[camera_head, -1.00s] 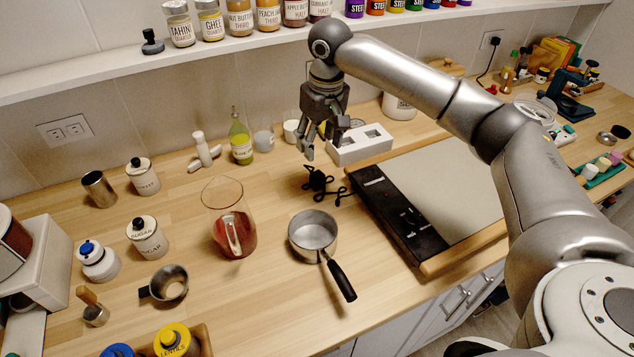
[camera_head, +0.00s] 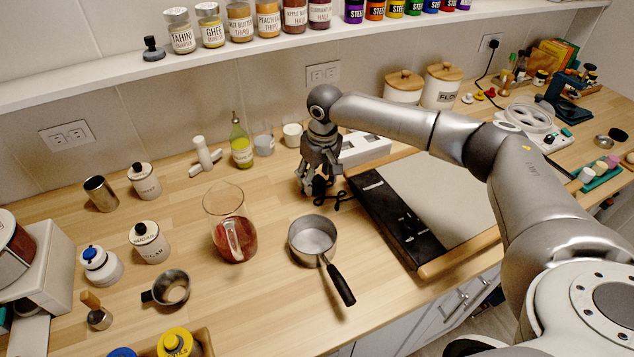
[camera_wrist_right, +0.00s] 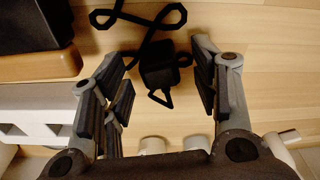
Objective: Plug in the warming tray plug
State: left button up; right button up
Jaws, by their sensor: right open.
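The black warming tray plug (camera_head: 319,187) lies on the wooden counter with its coiled cord beside it. In the right wrist view the plug (camera_wrist_right: 160,75) sits between the open fingers, with no clear contact. My right gripper (camera_head: 318,190) is open and low over the plug, partly hiding it; its fingers (camera_wrist_right: 165,95) show on either side in the wrist view. The warming tray (camera_head: 400,222), with a black control strip and pale top, is to the right of the plug. A wall outlet (camera_head: 323,74) is above the counter behind my right gripper. My left gripper is not visible.
A saucepan (camera_head: 313,237) and a glass jug (camera_head: 230,235) stand in front and to the left of the plug. A white holder (camera_head: 366,150) is just behind the tray. Another outlet (camera_head: 66,136) is on the left wall. The shelf (camera_head: 120,72) overhangs the counter.

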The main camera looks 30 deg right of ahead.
jog(key=c, duration=1.1)
jog(key=shift+r, duration=0.15)
